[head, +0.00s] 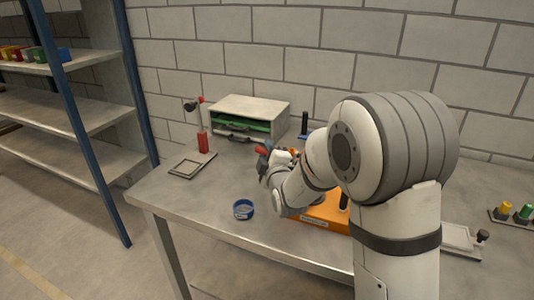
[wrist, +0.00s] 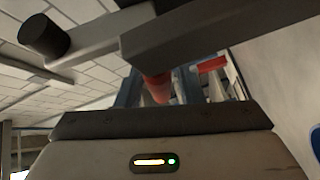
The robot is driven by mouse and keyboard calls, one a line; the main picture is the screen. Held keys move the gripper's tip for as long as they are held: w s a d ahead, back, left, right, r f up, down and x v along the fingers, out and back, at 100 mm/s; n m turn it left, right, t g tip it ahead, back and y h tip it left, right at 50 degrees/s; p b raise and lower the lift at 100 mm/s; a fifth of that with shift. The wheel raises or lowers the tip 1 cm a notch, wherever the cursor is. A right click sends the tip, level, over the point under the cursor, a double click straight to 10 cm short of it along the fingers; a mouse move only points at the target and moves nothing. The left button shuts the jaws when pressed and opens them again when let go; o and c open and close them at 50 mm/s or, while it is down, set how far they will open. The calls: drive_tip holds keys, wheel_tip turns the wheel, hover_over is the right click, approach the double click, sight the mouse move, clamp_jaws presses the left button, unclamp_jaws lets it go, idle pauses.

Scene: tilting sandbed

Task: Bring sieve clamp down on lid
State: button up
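My gripper (head: 266,163) is over the table beside an orange-based device (head: 325,214), which my arm partly covers. A red handle-like part (head: 263,151) shows at my gripper's fingers. In the wrist view, a red rounded part (wrist: 157,88) shows between the blue-grey finger shapes, partly hidden by a dark grey bar (wrist: 205,32) crossing close in front. A black cylindrical knob (wrist: 43,36) is at the end of a grey arm at upper left. I cannot tell whether the fingers touch the red part. The sieve lid and how the clamp sits on it cannot be made out.
A grey square frame (head: 186,165) lies by a red post (head: 203,142) at left. A drawer cabinet (head: 248,117) stands against the wall. A light tray (head: 458,238) is at right. The front left tabletop is clear.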

clamp_jaws()
drive_tip(key=shift+a, duration=0.1)
idle(0.3)
